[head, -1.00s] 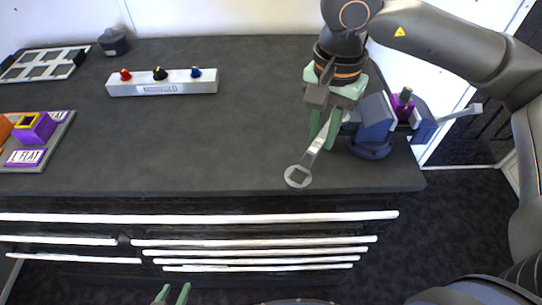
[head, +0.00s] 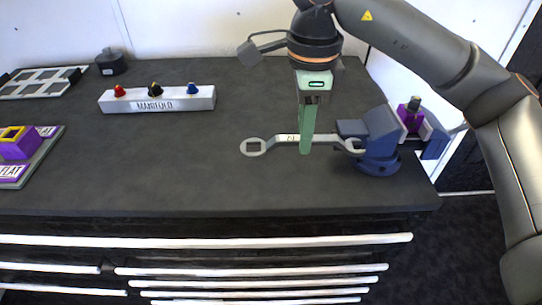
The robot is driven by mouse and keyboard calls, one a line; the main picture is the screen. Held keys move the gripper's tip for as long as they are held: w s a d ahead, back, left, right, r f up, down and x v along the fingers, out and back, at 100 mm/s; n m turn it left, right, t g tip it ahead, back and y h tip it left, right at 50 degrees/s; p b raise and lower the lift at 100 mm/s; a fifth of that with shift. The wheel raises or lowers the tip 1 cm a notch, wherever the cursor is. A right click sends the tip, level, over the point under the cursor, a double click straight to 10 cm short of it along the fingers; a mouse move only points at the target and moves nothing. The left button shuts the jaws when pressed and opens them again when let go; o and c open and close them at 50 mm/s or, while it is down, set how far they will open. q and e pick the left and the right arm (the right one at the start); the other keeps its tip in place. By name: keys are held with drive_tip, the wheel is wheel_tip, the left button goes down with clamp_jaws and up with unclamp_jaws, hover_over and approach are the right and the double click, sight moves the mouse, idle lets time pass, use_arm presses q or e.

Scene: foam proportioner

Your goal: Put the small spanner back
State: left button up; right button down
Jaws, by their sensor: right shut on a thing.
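The small spanner (head: 283,138) is a grey metal spanner with a ring at its left end and another head at its right end. My right gripper (head: 306,148) points down with green fingers and is shut on the spanner near its middle. The spanner lies roughly level across the picture, above the dark bench top; the gap to the bench is hard to judge. Its right end overlaps the blue vise in view. My left gripper is not in view.
A blue vise (head: 379,150) stands at the bench's right edge, with a purple part (head: 410,117) beside it. A white manifold block (head: 160,99) with red, black and blue knobs sits at the back. A tray (head: 40,84) and a dark pot (head: 110,63) stand back left. The bench's (head: 150,170) middle is clear.

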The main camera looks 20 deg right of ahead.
hover_over(271, 168)
drive_tip(key=f, duration=0.6)
drive_tip(key=shift+s+f, duration=0.2)
drive_tip(key=shift+f, duration=0.1)
drive_tip(key=shift+w+f+p, duration=0.15)
drive_tip(key=shift+f+p, duration=0.25)
drive_tip(key=shift+f, duration=1.35)
drive_tip(key=shift+f, duration=0.15)
drive_tip(key=c, duration=0.8)
unclamp_jaws()
drive_tip(key=shift+o, duration=0.2)
wheel_tip(271, 168, up, 12)
drive_tip(key=shift+r, duration=0.2)
